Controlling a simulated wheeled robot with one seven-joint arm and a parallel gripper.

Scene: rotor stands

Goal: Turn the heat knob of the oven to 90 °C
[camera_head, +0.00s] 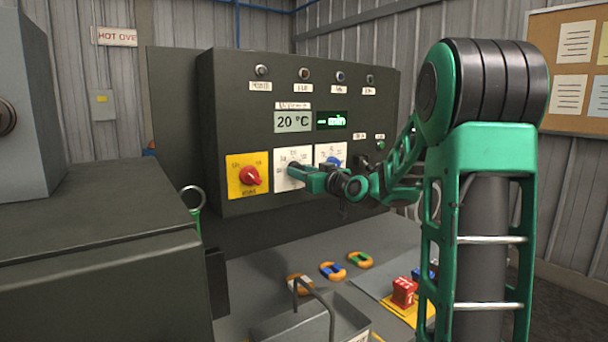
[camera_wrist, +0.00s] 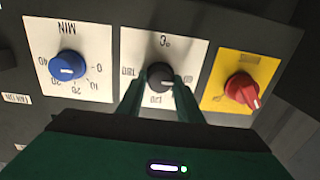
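The heat knob (camera_wrist: 160,75) is a black knob on a white dial plate marked °C, the middle of three knobs on the dark oven panel (camera_head: 232,120). My gripper (camera_head: 292,172) is at this knob. In the wrist view, which is turned upside down, its green fingers (camera_wrist: 160,88) lie on either side of the knob. Whether they press on it is not clear. The knob's pale mark is partly visible; its exact setting is hard to read. The temperature display (camera_head: 292,122) reads 20 °C. The fingers and wrist hide part of the dial in the head view.
A red knob (camera_head: 250,176) on a yellow plate and a blue timer knob (camera_head: 333,162) flank the heat knob closely. The time display (camera_head: 331,120) shows a dash and min.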

